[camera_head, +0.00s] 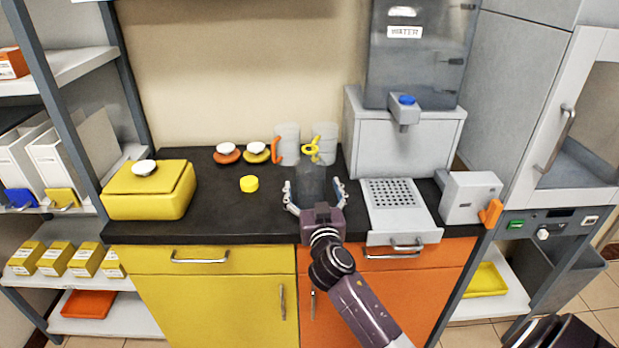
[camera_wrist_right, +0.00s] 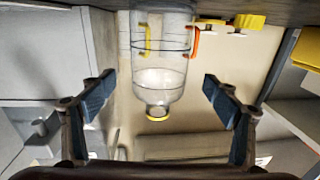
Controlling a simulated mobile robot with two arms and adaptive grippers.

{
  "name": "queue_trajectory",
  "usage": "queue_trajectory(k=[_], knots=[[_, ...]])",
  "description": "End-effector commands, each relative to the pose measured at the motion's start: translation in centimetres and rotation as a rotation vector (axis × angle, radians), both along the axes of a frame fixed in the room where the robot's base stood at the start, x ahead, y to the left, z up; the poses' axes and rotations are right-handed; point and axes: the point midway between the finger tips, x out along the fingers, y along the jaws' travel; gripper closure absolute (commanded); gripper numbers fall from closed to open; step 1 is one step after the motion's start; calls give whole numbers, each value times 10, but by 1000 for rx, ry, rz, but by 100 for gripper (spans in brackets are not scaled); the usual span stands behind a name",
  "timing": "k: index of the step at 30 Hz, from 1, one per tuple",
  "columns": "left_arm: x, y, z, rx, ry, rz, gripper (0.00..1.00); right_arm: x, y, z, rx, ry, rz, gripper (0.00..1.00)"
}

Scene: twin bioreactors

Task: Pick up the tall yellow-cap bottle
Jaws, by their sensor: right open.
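The tall clear bottle (camera_head: 311,177) stands upright on the dark counter, with a yellow ring at its neck. My right gripper (camera_head: 315,190) is open, with one finger on each side of the bottle. The right wrist view shows the bottle (camera_wrist_right: 160,65) upside down in the picture, centred between the spread fingers of the right gripper (camera_wrist_right: 160,88). Gaps show on both sides, and I see no contact. A loose yellow cap (camera_head: 249,184) lies on the counter to the left. My left gripper is not in view.
Two clear mugs (camera_head: 288,138) (camera_head: 325,138) stand behind the bottle. A water dispenser (camera_head: 400,130) with a drip grate (camera_head: 393,193) is close on the right. A yellow box (camera_head: 148,192) sits at the left. The counter (camera_head: 225,208) front-left of the bottle is free.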

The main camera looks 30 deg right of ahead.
Motion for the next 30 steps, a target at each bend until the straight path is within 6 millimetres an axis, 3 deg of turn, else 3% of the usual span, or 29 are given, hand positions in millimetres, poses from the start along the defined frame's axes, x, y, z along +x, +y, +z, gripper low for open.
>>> queue_trajectory(k=[3, 6, 13, 18, 22, 30], knots=[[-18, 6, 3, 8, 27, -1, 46, 10, -5, 2, -3, 0, 0, 19], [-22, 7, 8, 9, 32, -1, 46, 22, -11, 4, -4, 1, 0, 19], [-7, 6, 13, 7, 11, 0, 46, 46, -22, 2, -2, 1, 1, 19], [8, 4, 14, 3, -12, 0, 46, 50, -24, 1, 0, 1, 1, 19], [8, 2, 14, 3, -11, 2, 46, 50, -24, 1, 0, 1, 1, 19], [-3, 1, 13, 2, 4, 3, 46, 49, -24, 0, 0, 1, 0, 46]])
